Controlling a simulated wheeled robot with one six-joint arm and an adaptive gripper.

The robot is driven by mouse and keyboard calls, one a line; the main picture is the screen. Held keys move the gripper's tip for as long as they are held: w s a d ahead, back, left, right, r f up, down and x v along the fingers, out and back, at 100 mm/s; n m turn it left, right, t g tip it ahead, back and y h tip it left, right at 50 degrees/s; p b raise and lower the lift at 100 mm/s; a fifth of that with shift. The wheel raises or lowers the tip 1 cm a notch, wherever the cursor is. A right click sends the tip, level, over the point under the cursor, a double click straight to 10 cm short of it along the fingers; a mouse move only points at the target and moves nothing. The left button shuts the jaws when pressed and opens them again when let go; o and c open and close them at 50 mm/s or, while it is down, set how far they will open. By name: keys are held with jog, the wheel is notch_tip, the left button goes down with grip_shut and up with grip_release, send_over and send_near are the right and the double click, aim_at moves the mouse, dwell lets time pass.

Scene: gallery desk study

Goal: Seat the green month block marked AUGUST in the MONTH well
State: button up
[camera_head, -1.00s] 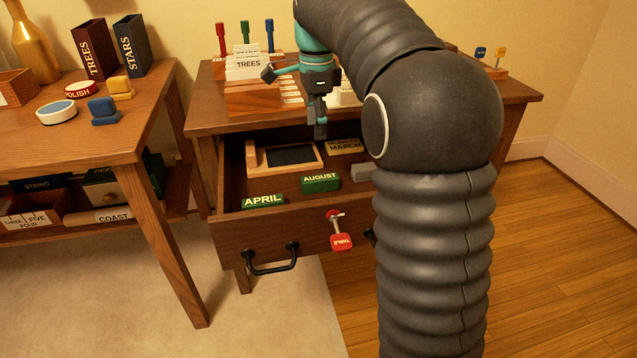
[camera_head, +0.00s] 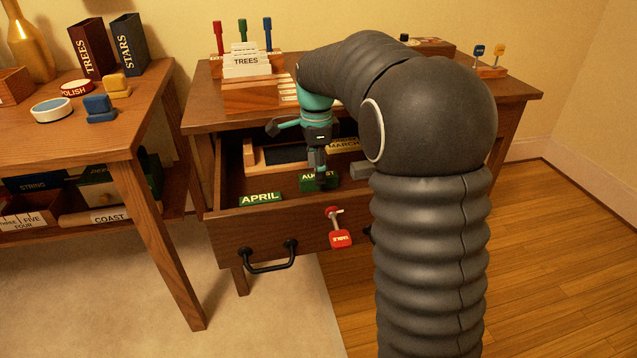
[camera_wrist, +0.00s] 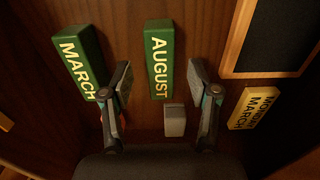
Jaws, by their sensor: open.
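The green AUGUST block (camera_head: 308,183) lies in the open desk drawer, partly hidden behind my gripper (camera_head: 321,180) in the head view. In the wrist view the AUGUST block (camera_wrist: 158,60) lies lettered face up, between and ahead of the two spread fingers of my gripper (camera_wrist: 160,82). The gripper is open and empty, with gaps on both sides of the block. Another green block, reading APRIL (camera_head: 261,199) in the head view, lies near the drawer front. A green block in the wrist view reads MARCH (camera_wrist: 78,62). I cannot make out a well labelled MONTH.
A small grey block (camera_wrist: 175,121) sits close to AUGUST. A red-tagged key (camera_head: 340,238) hangs at the drawer front (camera_head: 230,240). A card holder (camera_head: 252,95) stands on the desktop.

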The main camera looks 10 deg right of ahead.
jog(key=shift+f, duration=0.85)
jog(key=shift+c, duration=0.2)
grip_shut()
jog(key=shift+r, duration=0.15)
